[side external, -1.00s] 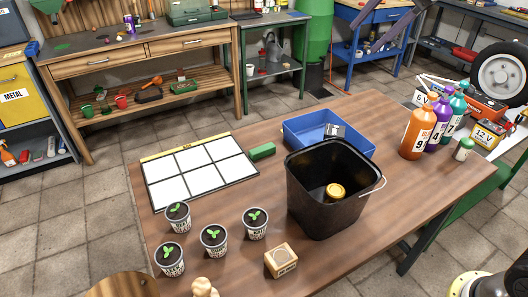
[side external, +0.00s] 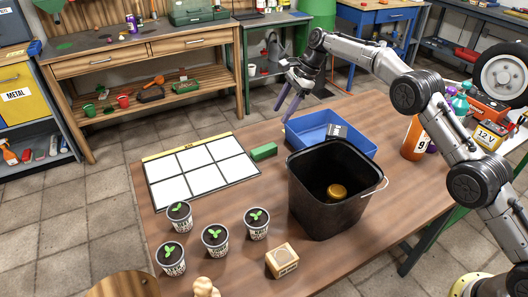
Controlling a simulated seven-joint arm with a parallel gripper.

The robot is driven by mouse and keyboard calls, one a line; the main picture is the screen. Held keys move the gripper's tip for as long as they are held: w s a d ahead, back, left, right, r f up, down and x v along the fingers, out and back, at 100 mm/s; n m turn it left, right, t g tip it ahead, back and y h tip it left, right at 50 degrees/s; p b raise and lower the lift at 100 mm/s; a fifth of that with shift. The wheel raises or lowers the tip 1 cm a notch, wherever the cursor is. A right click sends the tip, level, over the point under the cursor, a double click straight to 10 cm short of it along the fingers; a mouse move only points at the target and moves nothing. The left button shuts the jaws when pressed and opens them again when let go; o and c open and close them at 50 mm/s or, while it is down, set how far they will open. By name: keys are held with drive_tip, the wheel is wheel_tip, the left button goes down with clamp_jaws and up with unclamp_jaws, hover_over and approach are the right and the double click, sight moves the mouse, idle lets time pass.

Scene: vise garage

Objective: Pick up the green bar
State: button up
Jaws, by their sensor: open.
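The green bar (side external: 264,152) is a small block lying flat on the brown table. It sits between the white grid board and the blue tray, apart from my gripper. My gripper (side external: 287,122) is open and empty, pointing down above the table's back edge, near the blue tray's left end. In the picture it is up and to the right of the green bar. The bar is in full view.
The blue tray (side external: 297,137) holds a dark and silver item. A tall black bucket (side external: 321,215) stands in front of it. The white grid board (side external: 201,171) lies left. Several seedling pots (side external: 214,239) and a wooden block (side external: 281,260) stand in front. Bottles (side external: 416,138) stand at right.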

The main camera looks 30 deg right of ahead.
hover_over(265, 148)
drive_tip(key=d, duration=0.2)
drive_tip(key=f, duration=0.8)
drive_tip(key=shift+s+a+f, duration=0.1)
drive_tip(key=shift+s+f, duration=0.3)
drive_tip(key=x, duration=0.4)
drive_tip(key=shift+s+d+f, duration=0.15)
drive_tip(key=shift+s+d, duration=0.05)
drive_tip(key=shift+d, duration=0.1)
drive_tip(key=shift+w+a+f, duration=0.15)
drive_tip(key=shift+a+f, duration=0.1)
drive_tip(key=shift+f, duration=0.3)
clamp_jaws()
